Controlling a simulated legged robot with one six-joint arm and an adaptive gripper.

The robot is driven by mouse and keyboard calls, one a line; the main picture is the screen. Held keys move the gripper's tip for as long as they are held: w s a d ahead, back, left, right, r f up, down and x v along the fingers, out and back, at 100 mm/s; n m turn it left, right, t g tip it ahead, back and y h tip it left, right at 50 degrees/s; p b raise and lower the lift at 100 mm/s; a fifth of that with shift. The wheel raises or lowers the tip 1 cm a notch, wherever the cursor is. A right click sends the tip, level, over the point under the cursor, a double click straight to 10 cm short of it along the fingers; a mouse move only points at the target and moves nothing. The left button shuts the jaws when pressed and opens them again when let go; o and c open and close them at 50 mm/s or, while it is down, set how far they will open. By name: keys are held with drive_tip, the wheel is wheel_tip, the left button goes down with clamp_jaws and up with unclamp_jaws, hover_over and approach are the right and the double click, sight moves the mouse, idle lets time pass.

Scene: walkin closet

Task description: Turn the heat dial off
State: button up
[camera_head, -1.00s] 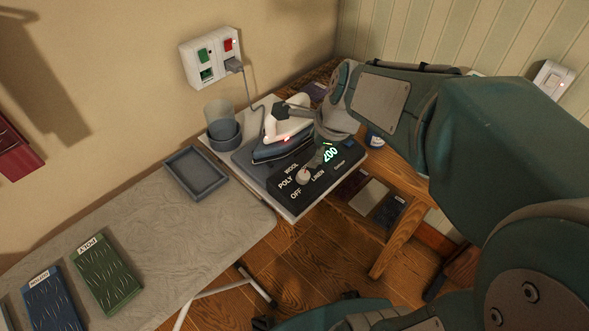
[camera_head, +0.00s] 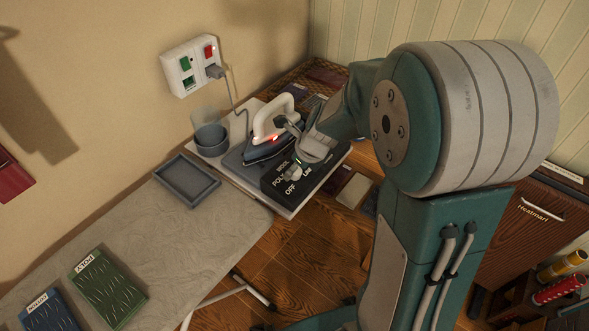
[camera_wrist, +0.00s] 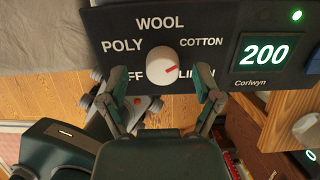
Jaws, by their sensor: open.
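The heat dial is a round white knob (camera_wrist: 162,68) with a red pointer mark, on a dark control panel (camera_wrist: 225,18) lettered WOOL, POLY, COTTON, LINEN and OFF. The red mark points right, toward LINEN. The display (camera_wrist: 264,54) reads 200 and a green light glows above it. My gripper (camera_wrist: 165,84) is open in the wrist view, its two fingers on either side of the knob; I cannot tell whether they touch it. In the head view my gripper (camera_head: 298,168) is over the panel (camera_head: 277,186) and hides the dial.
A white iron (camera_head: 274,117) with a red light rests behind the panel. Grey cups (camera_head: 211,140) and a grey tray (camera_head: 187,181) sit to the left. The ironing board (camera_head: 165,245) holds green and blue folded cloths. A wall socket with switches (camera_head: 192,66) is behind.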

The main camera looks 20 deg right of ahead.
drive_tip(key=shift+x, duration=0.8)
drive_tip(key=shift+d, duration=0.3)
drive_tip(key=c, duration=0.7)
drive_tip(key=shift+a, duration=0.15)
clamp_jaws()
